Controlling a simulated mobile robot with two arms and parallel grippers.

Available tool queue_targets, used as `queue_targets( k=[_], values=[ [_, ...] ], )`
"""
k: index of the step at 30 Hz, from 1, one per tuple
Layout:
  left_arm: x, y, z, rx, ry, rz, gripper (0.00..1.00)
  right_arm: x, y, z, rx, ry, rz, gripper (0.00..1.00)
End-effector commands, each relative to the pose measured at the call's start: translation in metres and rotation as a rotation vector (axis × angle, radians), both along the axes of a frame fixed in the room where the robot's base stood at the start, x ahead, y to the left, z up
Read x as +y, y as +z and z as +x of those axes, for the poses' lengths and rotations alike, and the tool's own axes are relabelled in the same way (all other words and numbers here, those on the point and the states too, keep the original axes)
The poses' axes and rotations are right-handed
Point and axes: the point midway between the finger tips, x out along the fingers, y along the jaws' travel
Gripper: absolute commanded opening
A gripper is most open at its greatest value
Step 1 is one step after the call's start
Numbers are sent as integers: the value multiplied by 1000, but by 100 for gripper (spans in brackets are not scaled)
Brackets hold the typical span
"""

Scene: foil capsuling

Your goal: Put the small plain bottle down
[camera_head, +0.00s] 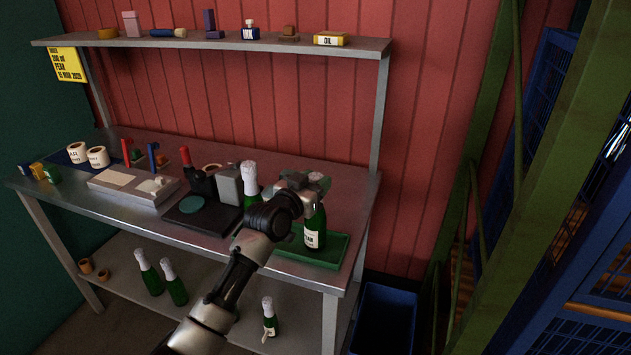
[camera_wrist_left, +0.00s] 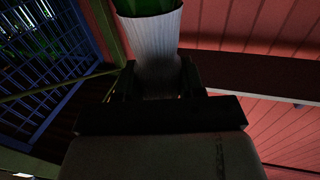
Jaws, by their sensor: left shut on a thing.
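My left gripper (camera_head: 306,184) is shut on the neck of a dark green bottle (camera_head: 315,236) with a pale label. The bottle is upright over the green tray (camera_head: 338,262) at the right end of the bench. I cannot tell whether its base touches the tray. In the left wrist view, the bottle's white foil neck (camera_wrist_left: 152,38) stands between the fingers of the gripper (camera_wrist_left: 155,82), with green glass beyond it. The gripper hides the bottle's top in the head view. My right gripper is not in view.
Another green bottle (camera_head: 250,182) with white foil stands left of my gripper, near a black device (camera_head: 203,214). A grey box (camera_head: 130,187) and label rolls (camera_head: 97,157) are further left. Several bottles stand on the lower shelf. A blue bin (camera_head: 386,318) is right of the bench.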

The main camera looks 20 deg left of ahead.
Motion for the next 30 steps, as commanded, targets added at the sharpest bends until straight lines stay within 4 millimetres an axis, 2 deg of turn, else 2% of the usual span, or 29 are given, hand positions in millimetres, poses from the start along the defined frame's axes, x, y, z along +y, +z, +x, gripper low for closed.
queue_targets(
  k=[2, 3, 7, 17, 19, 23, 30],
  values=[
    [0, -1, 0, -4, 0, 0, 0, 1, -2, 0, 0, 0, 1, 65],
    [0, -2, 0, 0, 0, 0, 43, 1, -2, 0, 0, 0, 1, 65],
    [0, -2, 0, 0, 0, 0, 63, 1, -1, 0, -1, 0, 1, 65],
    [0, 3, 0, -1, 0, 0, 64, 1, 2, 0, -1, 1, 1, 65],
    [2, -1, -6, 1, 0, 0, 64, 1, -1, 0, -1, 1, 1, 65],
    [7, -2, -25, -1, 0, 2, 64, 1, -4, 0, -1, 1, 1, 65],
    [23, -3, -75, 1, 0, 3, 64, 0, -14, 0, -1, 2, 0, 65]
  ],
)
